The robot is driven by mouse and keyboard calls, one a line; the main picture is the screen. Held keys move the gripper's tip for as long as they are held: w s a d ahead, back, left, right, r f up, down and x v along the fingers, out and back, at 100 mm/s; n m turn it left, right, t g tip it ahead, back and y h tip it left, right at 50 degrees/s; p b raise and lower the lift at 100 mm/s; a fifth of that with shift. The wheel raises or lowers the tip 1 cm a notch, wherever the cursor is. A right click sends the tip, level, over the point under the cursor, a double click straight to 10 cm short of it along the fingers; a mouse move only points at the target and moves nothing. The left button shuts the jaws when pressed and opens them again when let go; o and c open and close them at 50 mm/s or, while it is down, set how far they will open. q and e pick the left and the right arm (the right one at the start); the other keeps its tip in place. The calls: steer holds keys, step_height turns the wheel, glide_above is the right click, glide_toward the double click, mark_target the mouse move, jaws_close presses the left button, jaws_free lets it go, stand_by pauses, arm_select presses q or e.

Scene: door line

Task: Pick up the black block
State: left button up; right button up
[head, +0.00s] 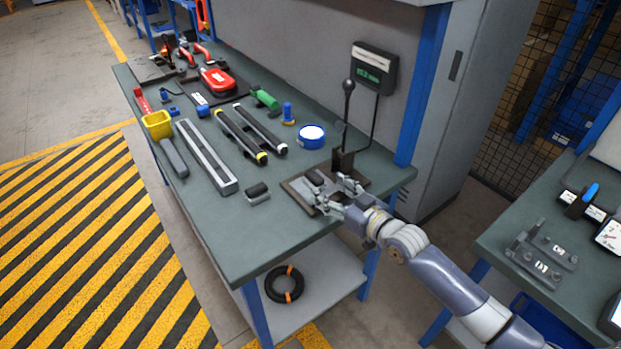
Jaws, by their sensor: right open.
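A small black block (315,177) lies on a dark brown plate (296,190) at the near right corner of the workbench. My right gripper (328,193) is over the same plate, its arm coming in from the lower right. Its fingers are open and spread, close to the block's near side. I cannot tell whether they touch the block. Another small dark block with a grey side (257,193) lies on the bench left of the plate. My left gripper is not in view.
A dark upright bracket (343,162) stands at the plate's back edge. A blue-and-white roll (311,136), long bars (207,157) and several tools lie farther back on the green bench (215,210). A second bench (520,225) is at right. The bench's near left part is clear.

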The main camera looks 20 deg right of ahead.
mark_target(314, 175)
steer(key=shift+w+a+r, duration=0.1)
steer(key=shift+w, duration=0.3)
steer(key=shift+w+a, duration=0.2)
steer(key=shift+w, duration=0.35)
steer(key=shift+w+a+f, duration=0.2)
steer(key=shift+w+f, duration=0.05)
steer(key=shift+w, duration=0.3)
steer(key=shift+p+x, duration=0.4)
steer(key=shift+x, duration=1.85)
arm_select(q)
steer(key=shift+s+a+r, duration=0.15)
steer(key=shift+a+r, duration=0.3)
arm_select(e)
steer(key=shift+s, duration=0.1)
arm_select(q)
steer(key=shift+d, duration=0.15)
arm_select(e)
jaws_close()
steer(key=shift+r, duration=0.1)
